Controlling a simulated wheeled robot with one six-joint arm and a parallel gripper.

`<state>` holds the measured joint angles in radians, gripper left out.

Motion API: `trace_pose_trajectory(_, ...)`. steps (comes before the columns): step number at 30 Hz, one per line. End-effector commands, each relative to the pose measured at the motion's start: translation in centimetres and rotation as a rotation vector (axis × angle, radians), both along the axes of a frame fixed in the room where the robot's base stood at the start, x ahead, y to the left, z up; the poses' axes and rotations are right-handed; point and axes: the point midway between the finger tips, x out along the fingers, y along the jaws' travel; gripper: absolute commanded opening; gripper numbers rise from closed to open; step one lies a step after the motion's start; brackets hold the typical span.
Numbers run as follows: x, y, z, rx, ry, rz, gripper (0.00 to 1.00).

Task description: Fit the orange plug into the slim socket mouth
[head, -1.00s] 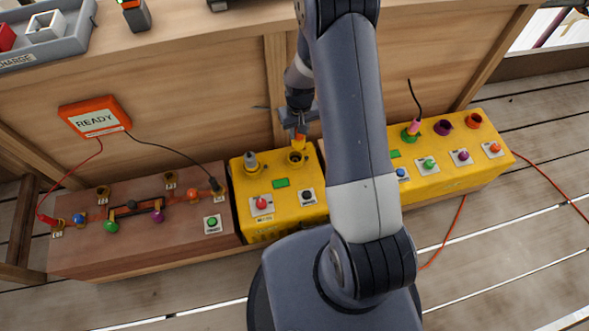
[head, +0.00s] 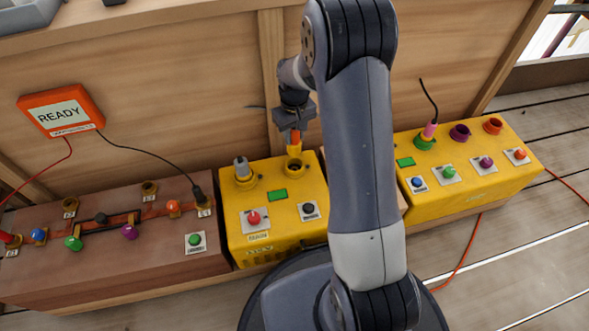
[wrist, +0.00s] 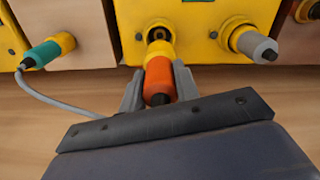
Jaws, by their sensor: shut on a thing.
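My gripper (wrist: 159,90) is shut on the orange plug (wrist: 158,76), which has a yellow front end and a dark back end. The plug also shows under my gripper in the head view (head: 295,138). The socket mouth (wrist: 160,34) is a yellow ring with a dark hole on the yellow box; in the head view it is right of the grey plug (head: 294,168). The plug's yellow end is close to the mouth's rim and overlaps it in the wrist view. The dark hole still shows, and I cannot tell whether they touch.
A grey plug (head: 242,169) sits in the neighbouring socket. A teal plug (wrist: 43,54) with a grey cable is at the left in the wrist view. The yellow box (head: 283,233) carries a red knob (head: 253,217). A wooden panel (head: 180,95) stands close behind.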

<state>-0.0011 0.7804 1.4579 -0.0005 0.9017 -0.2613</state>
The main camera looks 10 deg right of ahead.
Motion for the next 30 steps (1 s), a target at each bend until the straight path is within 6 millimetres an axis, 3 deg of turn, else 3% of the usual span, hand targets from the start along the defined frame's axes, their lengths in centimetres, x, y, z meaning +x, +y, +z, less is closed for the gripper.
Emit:
trace_pose_trajectory(6, -0.1, 0.0, -4.0, 0.0, 0.004, 0.0, 0.03)
trace_pose_trajectory(11, 0.0, 0.0, -5.4, 0.0, 0.001, 0.0, 0.03)
trace_pose_trajectory(18, -0.1, 0.0, -9.3, 0.0, 0.003, -0.001, 0.03)
trace_pose_trajectory(30, 0.0, 0.0, -9.8, 0.0, 0.001, -0.001, 0.03)
